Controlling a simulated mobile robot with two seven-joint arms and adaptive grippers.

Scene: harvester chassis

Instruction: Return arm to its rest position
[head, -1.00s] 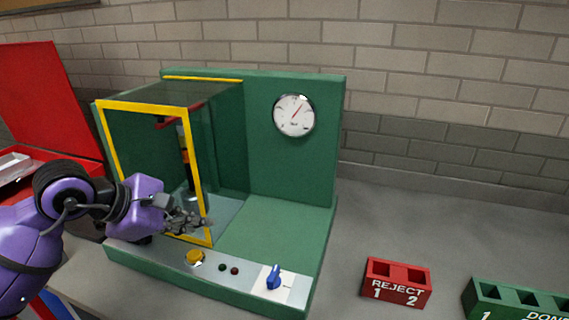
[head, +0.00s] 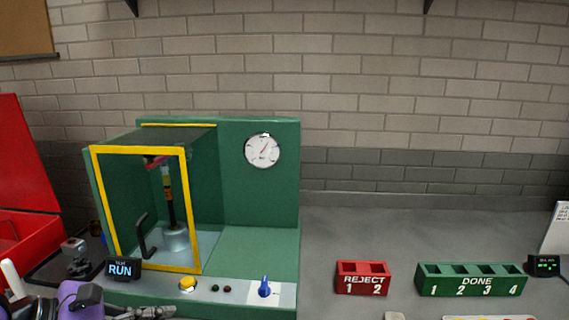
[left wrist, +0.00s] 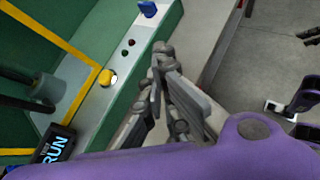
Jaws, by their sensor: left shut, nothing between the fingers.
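My left gripper (head: 150,312) is at the bottom edge of the head view, below the front panel of the green test machine (head: 262,240). In the left wrist view the gripper (left wrist: 163,50) has its fingers together with nothing between them, beside the machine's front edge. The purple arm (head: 80,298) shows only partly at the bottom left of the head view.
The yellow-framed guard (head: 188,215) has a black handle. A yellow button (head: 188,284), blue knob (head: 265,287) and RUN display (head: 120,270) are at the front. A red REJECT rack (head: 362,278) and green DONE rack (head: 470,280) stand right. Clear bench lies behind them.

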